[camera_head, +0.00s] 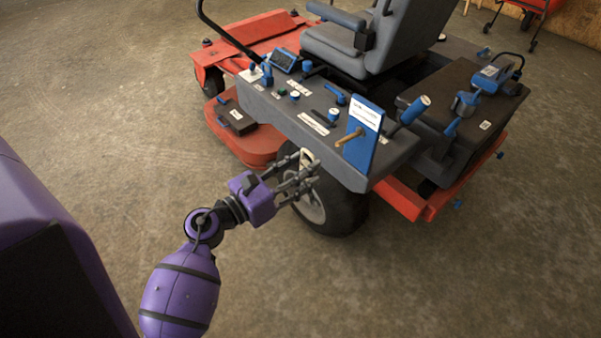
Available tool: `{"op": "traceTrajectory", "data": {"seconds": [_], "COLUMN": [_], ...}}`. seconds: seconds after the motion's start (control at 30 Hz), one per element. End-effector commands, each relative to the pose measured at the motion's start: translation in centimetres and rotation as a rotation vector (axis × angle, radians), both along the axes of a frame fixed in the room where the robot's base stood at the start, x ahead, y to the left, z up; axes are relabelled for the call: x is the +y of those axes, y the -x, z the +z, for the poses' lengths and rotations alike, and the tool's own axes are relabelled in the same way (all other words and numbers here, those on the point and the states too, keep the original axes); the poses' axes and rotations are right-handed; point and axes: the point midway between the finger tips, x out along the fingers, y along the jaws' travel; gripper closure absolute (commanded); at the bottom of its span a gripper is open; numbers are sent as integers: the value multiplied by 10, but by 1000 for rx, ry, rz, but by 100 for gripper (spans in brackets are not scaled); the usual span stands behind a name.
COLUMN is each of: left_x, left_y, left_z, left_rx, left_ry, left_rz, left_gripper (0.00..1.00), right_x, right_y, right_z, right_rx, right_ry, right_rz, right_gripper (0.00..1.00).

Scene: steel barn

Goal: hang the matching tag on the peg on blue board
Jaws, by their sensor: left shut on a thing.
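My left gripper (303,178) is in the middle of the head view, in front of the mower's near wheel. It is shut on a small pale tag (306,157), which shows at the fingertips and is partly hidden by them. The blue board (362,142) stands upright on the near corner of the mower's grey side panel, with a white label on its upper part. A wooden peg (349,137) sticks out from the board toward the lower left. The tag is to the left of and a little below the peg, apart from it. My right gripper is not in view.
The red mower (405,198) carries a grey panel (290,105) with blue knobs, levers and white labels. A blue-handled lever (415,109) stands close right of the board. The concrete floor (440,285) in front is clear.

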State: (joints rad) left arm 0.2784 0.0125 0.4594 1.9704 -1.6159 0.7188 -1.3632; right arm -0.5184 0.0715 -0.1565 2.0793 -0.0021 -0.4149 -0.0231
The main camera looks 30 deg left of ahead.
Motion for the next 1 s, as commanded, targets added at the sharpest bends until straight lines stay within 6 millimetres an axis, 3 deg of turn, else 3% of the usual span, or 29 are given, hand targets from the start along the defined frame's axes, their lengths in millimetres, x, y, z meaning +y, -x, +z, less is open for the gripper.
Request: {"op": "traceTrajectory", "data": {"seconds": [1.0], "left_x": [-17], "left_y": [-50], "left_z": [-14], "left_rx": [-2], "left_ry": [1], "left_rz": [11], "left_gripper": [80], "right_x": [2], "right_y": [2], "right_z": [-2], "right_rx": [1], "right_ry": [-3], "right_rz": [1], "right_gripper": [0]}}
